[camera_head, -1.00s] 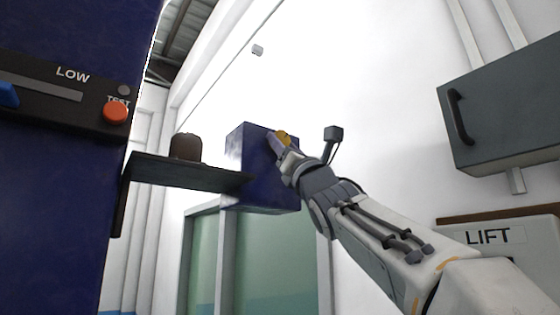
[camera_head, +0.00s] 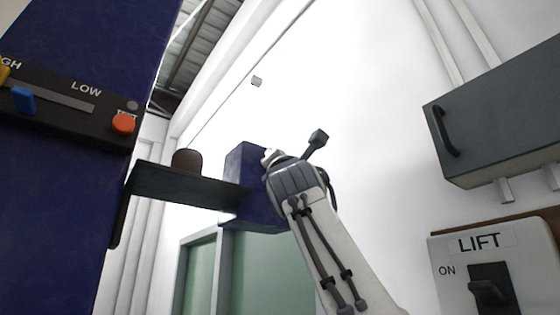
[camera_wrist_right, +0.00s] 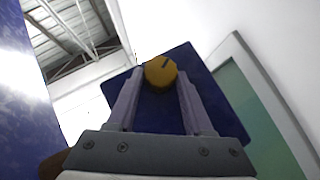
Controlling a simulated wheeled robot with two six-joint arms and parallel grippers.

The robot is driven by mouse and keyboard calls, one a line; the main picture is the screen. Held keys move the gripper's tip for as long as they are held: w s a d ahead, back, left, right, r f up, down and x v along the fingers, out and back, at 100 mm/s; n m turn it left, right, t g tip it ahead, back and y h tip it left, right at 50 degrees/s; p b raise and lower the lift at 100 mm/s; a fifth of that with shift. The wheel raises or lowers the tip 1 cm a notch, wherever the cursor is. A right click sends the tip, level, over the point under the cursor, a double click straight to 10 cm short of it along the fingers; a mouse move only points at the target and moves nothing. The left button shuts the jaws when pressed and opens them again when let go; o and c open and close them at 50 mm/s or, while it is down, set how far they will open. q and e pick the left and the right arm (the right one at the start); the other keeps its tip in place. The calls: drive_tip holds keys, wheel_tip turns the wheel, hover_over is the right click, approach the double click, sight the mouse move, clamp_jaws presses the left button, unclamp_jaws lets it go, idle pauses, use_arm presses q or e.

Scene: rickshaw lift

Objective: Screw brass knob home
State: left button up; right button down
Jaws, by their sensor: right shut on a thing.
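The brass knob (camera_wrist_right: 160,72) is a round yellow knob with a dark line on its face. In the right wrist view it sits between the fingertips of my right gripper (camera_wrist_right: 159,82), in front of a dark blue box (camera_wrist_right: 205,70). My right gripper is shut on the knob. In the head view the blue box (camera_head: 243,165) is on the far side of my right gripper (camera_head: 268,157), and my wrist hides the knob. My left gripper is not in view.
A dark shelf (camera_head: 185,187) carrying a brown rounded object (camera_head: 187,161) juts out left of the box. A blue panel with a slider and red button (camera_head: 123,123) stands at left. A grey cabinet (camera_head: 500,120) and LIFT switch box (camera_head: 480,270) are at right.

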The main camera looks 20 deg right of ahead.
drive_tip(key=shift+w+f+m+h, duration=0.15)
drive_tip(key=shift+m+h, duration=0.25)
drive_tip(key=shift+c, duration=1.5)
unclamp_jaws()
drive_tip(key=b+v, duration=0.8)
drive_tip(key=v, duration=0.2)
drive_tip(key=shift+s, duration=0.4)
drive_tip(key=shift+a, duration=0.1)
